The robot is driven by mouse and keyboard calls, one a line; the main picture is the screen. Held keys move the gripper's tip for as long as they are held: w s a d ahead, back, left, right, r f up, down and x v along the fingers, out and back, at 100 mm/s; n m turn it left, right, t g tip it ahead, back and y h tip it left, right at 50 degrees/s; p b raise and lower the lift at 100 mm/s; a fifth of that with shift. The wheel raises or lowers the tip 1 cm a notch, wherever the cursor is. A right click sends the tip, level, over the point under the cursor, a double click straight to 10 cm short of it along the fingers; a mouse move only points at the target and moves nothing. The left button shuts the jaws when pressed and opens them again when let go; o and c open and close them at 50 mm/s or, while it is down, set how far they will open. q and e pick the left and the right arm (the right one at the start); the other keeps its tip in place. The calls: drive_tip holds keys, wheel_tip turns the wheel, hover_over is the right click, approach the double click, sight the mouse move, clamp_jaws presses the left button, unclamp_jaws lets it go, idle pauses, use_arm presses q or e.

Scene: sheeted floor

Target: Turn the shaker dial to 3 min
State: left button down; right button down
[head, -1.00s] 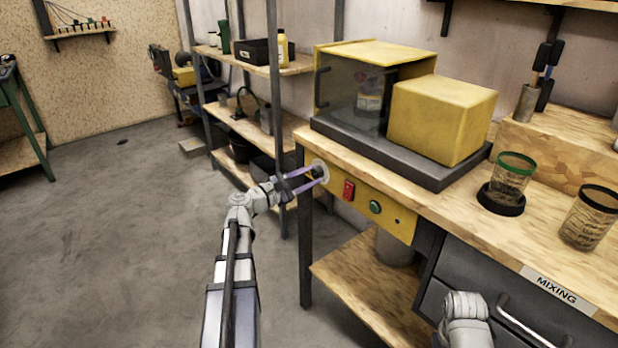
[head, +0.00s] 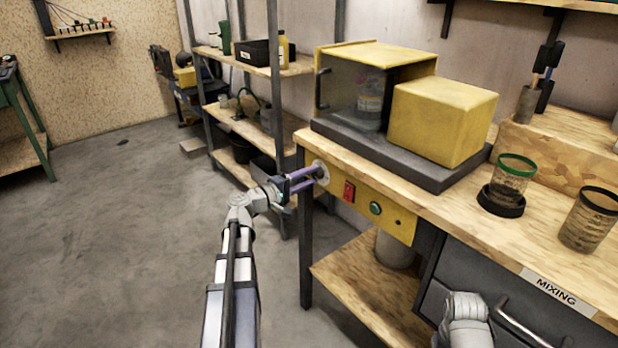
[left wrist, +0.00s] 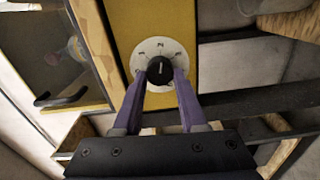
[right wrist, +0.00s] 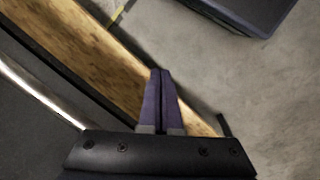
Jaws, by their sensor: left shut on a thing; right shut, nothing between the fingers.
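The shaker dial (left wrist: 160,70) is a black knob on a round white plate (left wrist: 148,50) with marks around it. Its numerals are too small to read surely. In the head view the dial plate (head: 320,166) sits at the left end of the yellow front panel (head: 398,222). My left gripper (head: 321,174) is shut on the knob, one purple finger on each side in the left wrist view (left wrist: 162,76). The yellow shaker cabinet (head: 375,52) stands on the bench with a bottle (head: 370,95) behind its clear door. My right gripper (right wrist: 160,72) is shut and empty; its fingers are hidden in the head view.
A red switch (head: 348,191) and a green button (head: 375,208) sit right of the dial. Two cups, one green-rimmed (head: 512,175) and one dark-rimmed (head: 590,220), stand on the bench top. A drawer handle (head: 535,325) juts out below.

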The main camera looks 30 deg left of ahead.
use_arm(q)
drive_tip(key=m, duration=0.4)
drive_tip(key=shift+d+m, duration=0.1)
drive_tip(key=shift+m, duration=0.2)
drive_tip(key=shift+s+r+m, duration=0.1)
drive_tip(key=shift+m, duration=1.8)
drive_tip(key=shift+c, duration=2.3)
unclamp_jaws()
drive_tip(key=v, duration=0.7)
drive_tip(key=shift+s, duration=0.35)
